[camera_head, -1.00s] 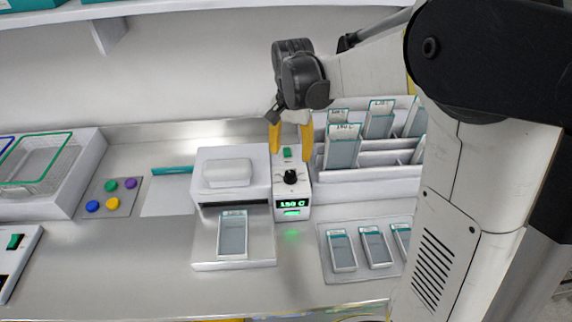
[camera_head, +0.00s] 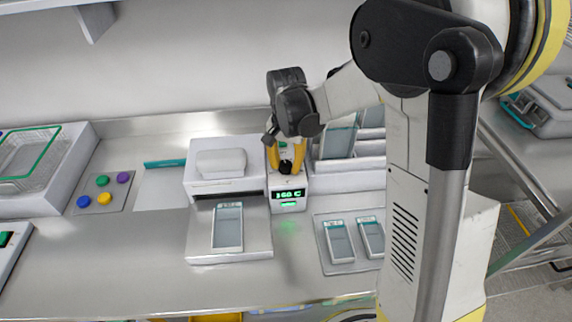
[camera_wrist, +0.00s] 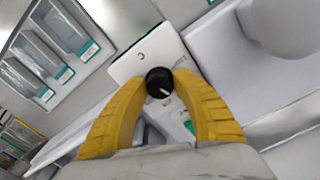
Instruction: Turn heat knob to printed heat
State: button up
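The heat unit (camera_head: 289,206) is a narrow white box with a green-lit display (camera_head: 290,194) that appears to read 160 C. Its black heat knob (camera_wrist: 159,83) has a pale pointer mark and sits between my yellow fingertips in the wrist view. My gripper (camera_head: 286,163) is over the unit from behind, its fingers closed in against both sides of the knob. A slide-like panel (camera_head: 228,230) with a teal-edged label lies on the plate of the white machine to the left. Its print is too small to read surely.
The white machine (camera_head: 226,184) stands directly left of the heat unit. A rack (camera_head: 340,172) of labelled panels is behind right. A tray (camera_head: 350,262) with more panels lies front right. Coloured buttons (camera_head: 103,198) and a basket (camera_head: 35,165) are far left. The front bench is clear.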

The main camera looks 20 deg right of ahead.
jog(key=c, duration=0.5)
jog(key=shift+o, duration=0.2)
jog(key=n, duration=0.3)
jog(key=shift+n, duration=0.3)
jog(key=shift+n+b, duration=0.4)
jog(key=shift+n, duration=1.8)
jog(key=o, duration=1.3)
jog(key=shift+c, duration=0.2)
